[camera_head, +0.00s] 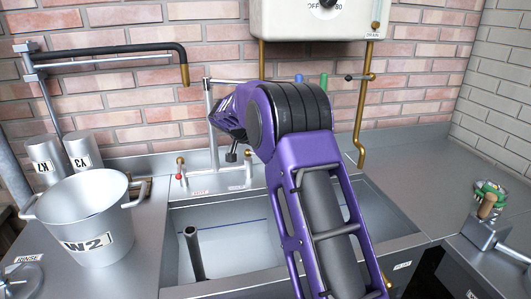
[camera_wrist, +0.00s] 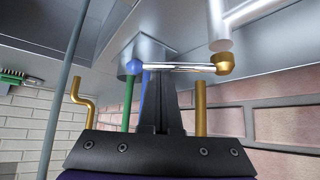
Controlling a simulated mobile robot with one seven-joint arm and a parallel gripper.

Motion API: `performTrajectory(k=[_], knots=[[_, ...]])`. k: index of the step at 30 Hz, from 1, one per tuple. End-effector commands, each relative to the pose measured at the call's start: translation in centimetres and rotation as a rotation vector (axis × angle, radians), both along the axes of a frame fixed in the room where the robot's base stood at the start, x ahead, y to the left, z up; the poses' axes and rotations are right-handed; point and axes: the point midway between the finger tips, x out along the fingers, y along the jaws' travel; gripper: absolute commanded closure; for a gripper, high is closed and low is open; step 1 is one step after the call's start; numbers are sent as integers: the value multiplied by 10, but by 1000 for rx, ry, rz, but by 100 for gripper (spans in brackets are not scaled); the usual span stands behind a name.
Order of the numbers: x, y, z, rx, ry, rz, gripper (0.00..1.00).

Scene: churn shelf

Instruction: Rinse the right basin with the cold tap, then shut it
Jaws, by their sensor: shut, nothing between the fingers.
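The steel basin (camera_head: 225,235) lies in the counter, its right part hidden behind my purple arm. A dark upright pipe stands in it, and no running water shows. In the head view, my gripper (camera_head: 232,154) is beside the right tap.
A large pot marked W2 (camera_head: 90,222) stands left of the basin, with two canisters (camera_head: 65,155) behind it. A black swing pipe (camera_head: 110,49) hangs above. A white heater (camera_head: 315,18) is on the brick wall. The right counter (camera_head: 420,185) is mostly clear.

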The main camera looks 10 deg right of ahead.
Motion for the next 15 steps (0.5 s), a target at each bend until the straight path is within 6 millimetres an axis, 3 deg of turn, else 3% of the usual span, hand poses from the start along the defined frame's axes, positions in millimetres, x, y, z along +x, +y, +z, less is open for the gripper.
performTrajectory(k=[15], knots=[[-6,15,0,-1,0,-362,100]])
